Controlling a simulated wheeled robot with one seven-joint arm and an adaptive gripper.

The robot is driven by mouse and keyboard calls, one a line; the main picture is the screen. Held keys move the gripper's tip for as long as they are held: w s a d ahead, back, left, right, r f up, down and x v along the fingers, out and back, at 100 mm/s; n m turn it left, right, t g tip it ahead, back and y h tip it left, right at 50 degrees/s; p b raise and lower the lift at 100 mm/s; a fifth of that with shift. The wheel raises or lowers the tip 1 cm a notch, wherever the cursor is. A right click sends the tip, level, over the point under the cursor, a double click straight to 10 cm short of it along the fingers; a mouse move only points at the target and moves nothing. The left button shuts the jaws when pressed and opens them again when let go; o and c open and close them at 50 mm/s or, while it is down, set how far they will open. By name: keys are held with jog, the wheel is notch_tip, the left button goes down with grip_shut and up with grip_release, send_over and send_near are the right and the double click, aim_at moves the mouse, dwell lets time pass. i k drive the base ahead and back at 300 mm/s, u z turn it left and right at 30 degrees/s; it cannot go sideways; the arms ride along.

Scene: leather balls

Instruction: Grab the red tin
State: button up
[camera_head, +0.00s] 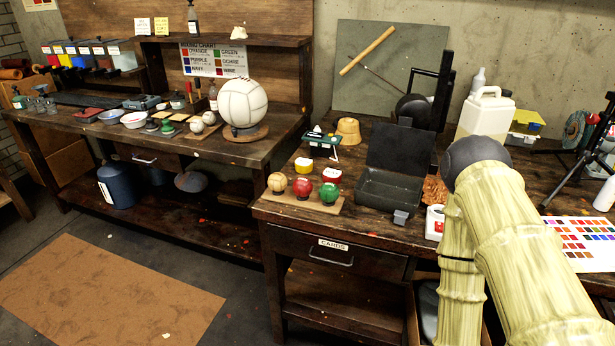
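Another small white container with a red mark (435,222) stands further right, partly beside my arm. My arm, with a pale bamboo-like surface, fills the lower right and bends at a dark joint. My gripper does not show in this view.
A green-topped stand (322,141) is behind. A white jug (486,115) stands at the back right.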

aim_at(333, 175)
jog(key=u, duration=0.45)
jog(key=k, duration=1.05)
jog(key=u, duration=1.45)
jog(key=i, duration=1.45)
jog(key=z, duration=1.1)
jog(key=i, duration=0.75)
jog(key=z, duration=0.8)
